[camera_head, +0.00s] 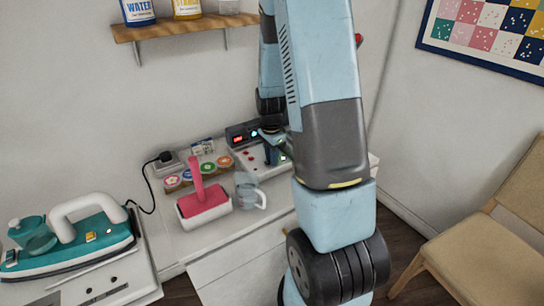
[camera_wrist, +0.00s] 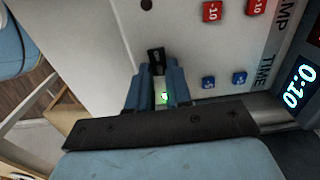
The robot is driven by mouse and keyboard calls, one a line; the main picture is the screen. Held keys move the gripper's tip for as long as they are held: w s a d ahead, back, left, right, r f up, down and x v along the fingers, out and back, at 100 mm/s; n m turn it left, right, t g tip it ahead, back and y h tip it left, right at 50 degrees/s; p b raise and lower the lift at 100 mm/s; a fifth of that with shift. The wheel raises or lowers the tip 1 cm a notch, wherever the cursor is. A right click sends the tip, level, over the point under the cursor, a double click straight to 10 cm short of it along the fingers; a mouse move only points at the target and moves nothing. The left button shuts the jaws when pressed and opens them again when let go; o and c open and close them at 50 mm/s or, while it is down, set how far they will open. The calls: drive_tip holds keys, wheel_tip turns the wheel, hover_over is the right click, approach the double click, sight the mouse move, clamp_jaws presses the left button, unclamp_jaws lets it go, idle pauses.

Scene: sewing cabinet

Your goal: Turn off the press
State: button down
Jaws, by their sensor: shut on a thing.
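The press control panel (camera_head: 251,165) is a pale box on the cabinet top, with a dark display strip (camera_head: 238,138) at its back. In the wrist view the pale panel (camera_wrist: 110,30) bears red and blue buttons, TEMP and TIME lettering and a display (camera_wrist: 297,87) reading 0:10. My gripper (camera_wrist: 157,75) is over the panel, its two blue fingers shut on a small black switch (camera_wrist: 156,57). A green light (camera_wrist: 164,97) glows between the fingers. The switch's base is partly hidden, and I cannot tell its position. My arm hides the right part of the press in the head view.
A pink block with a handle (camera_head: 206,198) sits in a white tray left of the press, beside a clear jug (camera_head: 250,191). Several colourful round tins (camera_head: 187,175) stand behind. A teal iron (camera_head: 75,240) is at far left. A chair (camera_head: 480,250) stands right.

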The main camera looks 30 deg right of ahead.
drive_tip(key=shift+a+h, duration=0.2)
drive_tip(key=shift+h, duration=0.6)
drive_tip(key=shift+a+h, duration=0.2)
drive_tip(key=shift+h, duration=0.6)
drive_tip(key=c, duration=1)
unclamp_jaws()
drive_tip(key=shift+c, duration=0.2)
drive_tip(key=v, duration=1.3)
drive_tip(key=shift+s+r, duration=0.15)
drive_tip(key=shift+r, duration=0.25)
drive_tip(key=shift+a, duration=0.1)
